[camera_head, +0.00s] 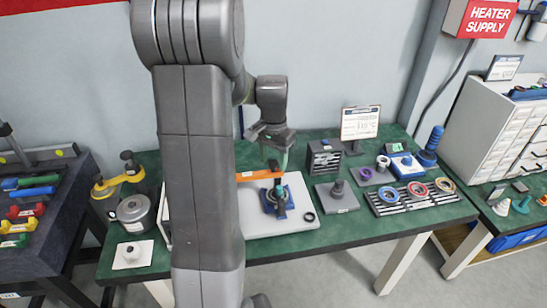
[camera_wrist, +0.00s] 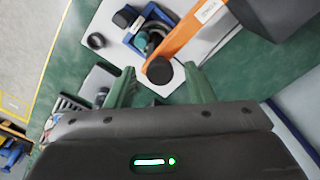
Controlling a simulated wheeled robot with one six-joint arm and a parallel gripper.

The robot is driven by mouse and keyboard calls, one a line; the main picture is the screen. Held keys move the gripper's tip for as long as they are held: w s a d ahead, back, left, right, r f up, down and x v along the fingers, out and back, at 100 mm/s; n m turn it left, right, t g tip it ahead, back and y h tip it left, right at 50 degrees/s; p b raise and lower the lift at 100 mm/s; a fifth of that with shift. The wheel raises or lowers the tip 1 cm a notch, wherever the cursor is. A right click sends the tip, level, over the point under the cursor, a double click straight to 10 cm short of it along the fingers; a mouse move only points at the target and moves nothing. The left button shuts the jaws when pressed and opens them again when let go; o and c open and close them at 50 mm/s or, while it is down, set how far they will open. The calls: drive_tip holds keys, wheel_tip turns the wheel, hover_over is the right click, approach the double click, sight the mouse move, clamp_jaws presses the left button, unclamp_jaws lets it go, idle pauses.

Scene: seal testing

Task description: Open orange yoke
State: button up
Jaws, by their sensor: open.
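The orange yoke (camera_head: 258,174) is a flat bar reaching over a white base plate (camera_head: 300,211), above a blue fixture (camera_head: 277,203) with a dark teal part. In the wrist view the orange yoke (camera_wrist: 182,36) runs up and right from a black round knob (camera_wrist: 159,70) near its end. My gripper (camera_head: 281,158) is above the yoke's end in the head view. In the wrist view my gripper (camera_wrist: 160,68) is open, with one green finger on each side of the knob. I cannot tell whether the fingers touch it. My arm hides the yoke's left part in the head view.
A small black ring (camera_head: 310,217) lies on the plate. Right of it are a grey block with a post (camera_head: 338,197) and a rack with coloured rings (camera_head: 415,190). A dark drawer box (camera_head: 324,158) stands behind. A grey pot (camera_head: 133,213) is at left.

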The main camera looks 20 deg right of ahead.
drive_tip(key=shift+c, duration=0.2)
clamp_jaws()
drive_tip(key=shift+w, duration=0.1)
drive_tip(key=w+a+n+p, duration=0.1)
drive_tip(key=w+a+n, duration=0.1)
drive_tip(key=w+n, duration=0.4)
drive_tip(key=w+a+n+p, duration=0.1)
drive_tip(key=w+a+n, duration=0.2)
drive_tip(key=w+n, duration=0.4)
drive_tip(key=shift+w+a+p, duration=0.25)
drive_tip(key=shift+w+p, duration=0.05)
drive_tip(key=shift+w, duration=0.8)
